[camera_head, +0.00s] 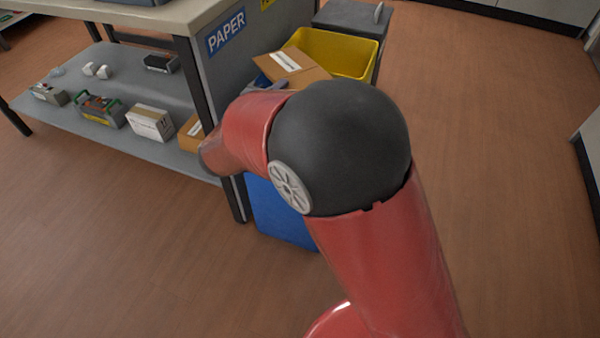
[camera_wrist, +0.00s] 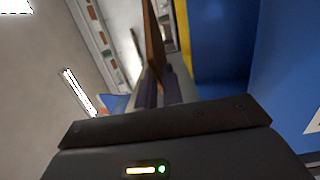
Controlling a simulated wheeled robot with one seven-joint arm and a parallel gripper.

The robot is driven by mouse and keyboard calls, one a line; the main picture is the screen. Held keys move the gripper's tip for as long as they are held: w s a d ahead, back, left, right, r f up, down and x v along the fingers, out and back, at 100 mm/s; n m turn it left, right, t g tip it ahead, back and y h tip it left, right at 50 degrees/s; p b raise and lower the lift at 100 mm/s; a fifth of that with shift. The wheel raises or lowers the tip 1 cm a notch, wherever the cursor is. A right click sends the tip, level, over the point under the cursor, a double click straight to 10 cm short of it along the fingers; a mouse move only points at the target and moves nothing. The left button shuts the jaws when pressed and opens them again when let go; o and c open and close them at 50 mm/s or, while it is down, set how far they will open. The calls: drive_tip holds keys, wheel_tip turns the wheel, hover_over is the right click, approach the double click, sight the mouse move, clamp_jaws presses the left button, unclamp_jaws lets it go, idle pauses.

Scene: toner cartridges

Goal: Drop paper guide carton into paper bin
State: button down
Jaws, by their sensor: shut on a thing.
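The paper guide carton is a flat brown box with a white label (camera_head: 290,66). It is tilted in my gripper near the bench corner, partly covering the yellow bin in the head view. My gripper (camera_wrist: 157,92) is shut on the carton, which shows edge-on as a thin brown strip in the wrist view (camera_wrist: 154,45). In the head view my arm hides most of the gripper. A blue bin (camera_head: 280,215) stands on the floor below my arm, near the blue PAPER sign (camera_head: 227,33). My arm hides its opening, so I cannot tell whether the carton is directly over it.
A yellow bin (camera_head: 357,52) stands behind the carton, with a dark grey bin (camera_head: 352,17) beyond it. The bench's lower shelf (camera_head: 150,88) holds several items, including a white box (camera_head: 150,122) and a brown box (camera_head: 190,132). Floor to the right is clear.

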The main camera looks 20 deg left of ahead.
drive_tip(key=shift+f, duration=0.3)
drive_tip(key=c, duration=1.5)
unclamp_jaws()
drive_tip(key=shift+o, duration=0.2)
drive_tip(key=shift+s, duration=0.1)
drive_tip(key=s+a+b, duration=0.1)
drive_tip(key=s, duration=0.6)
drive_tip(key=shift+s+a, duration=0.25)
